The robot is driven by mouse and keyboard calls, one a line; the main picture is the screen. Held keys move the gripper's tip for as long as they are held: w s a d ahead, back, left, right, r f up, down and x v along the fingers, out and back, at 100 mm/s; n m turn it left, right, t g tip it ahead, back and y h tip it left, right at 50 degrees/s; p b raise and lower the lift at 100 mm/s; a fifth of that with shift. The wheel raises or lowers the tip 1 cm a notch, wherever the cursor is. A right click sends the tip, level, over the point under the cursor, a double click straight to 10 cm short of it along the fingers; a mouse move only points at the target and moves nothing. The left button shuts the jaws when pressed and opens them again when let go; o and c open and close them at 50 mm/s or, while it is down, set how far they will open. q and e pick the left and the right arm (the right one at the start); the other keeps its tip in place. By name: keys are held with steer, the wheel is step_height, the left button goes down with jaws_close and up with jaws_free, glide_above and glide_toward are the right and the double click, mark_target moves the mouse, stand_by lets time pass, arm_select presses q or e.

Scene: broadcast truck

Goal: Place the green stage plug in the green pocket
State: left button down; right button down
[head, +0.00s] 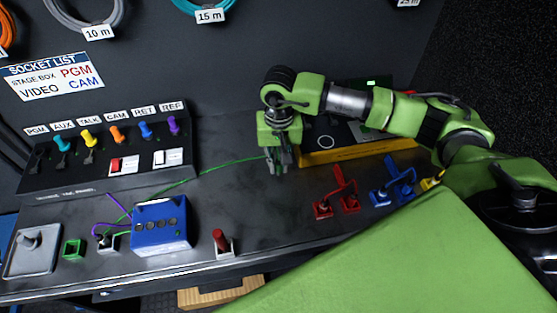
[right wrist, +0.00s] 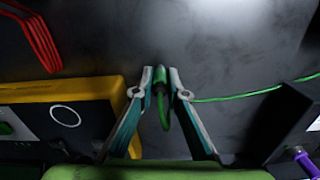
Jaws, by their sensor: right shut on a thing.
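My right gripper (head: 277,168) is over the middle of the dark desk, pointing down. In the right wrist view its two fingers (right wrist: 160,75) are closed on the green stage plug (right wrist: 163,92), which sits between the fingertips. In the head view the plug is mostly hidden by the fingers. A thin green cable (head: 228,163) runs left from it across the desk. The green pocket (head: 73,248), a small square socket, stands at the desk's front left and looks empty. It is far to the left of the gripper. My left gripper is not in view.
A blue box (head: 160,225) with knobs stands right of the pocket, by a white socket with a purple cable (head: 115,217). A grey plate (head: 33,250) lies left. A red-handled switch (head: 222,243), red plugs (head: 337,195) and a yellow-edged case (head: 345,152) stand right.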

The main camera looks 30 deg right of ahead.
steer(key=shift+f, duration=0.15)
steer(key=shift+f, duration=0.1)
steer(key=shift+f+b, duration=0.15)
steer(key=shift+b, duration=0.2)
steer(key=c, duration=2)
jaws_free()
